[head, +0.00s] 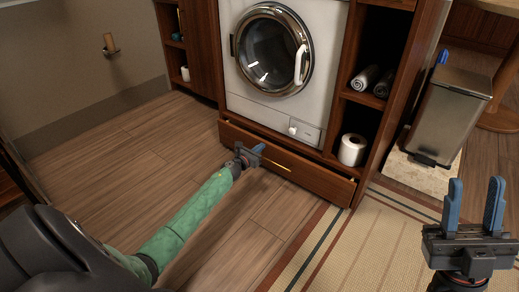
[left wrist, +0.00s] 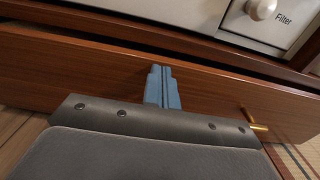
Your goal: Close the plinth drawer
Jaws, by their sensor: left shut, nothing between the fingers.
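The plinth drawer (head: 318,178) is a long brown wooden front below the washing machine. It stands a little open, with a dark gap along its top edge. It also fills the middle of the left wrist view (left wrist: 60,70). Its brass handle (left wrist: 256,126) lies right of my fingers. My left gripper (head: 252,154) is shut and empty, in front of the drawer face left of its middle. In the left wrist view its blue fingertips (left wrist: 160,72) point at the face; I cannot tell whether they touch. My right gripper (head: 474,206) is open and empty at the right.
The washing machine (head: 265,90) is above the drawer. Shelves to its right hold rolled towels (head: 366,78) and a paper roll (head: 352,149). A steel bin (head: 450,110) stands further right. A striped mat (head: 350,245) lies in front; the wooden floor (head: 130,150) at left is clear.

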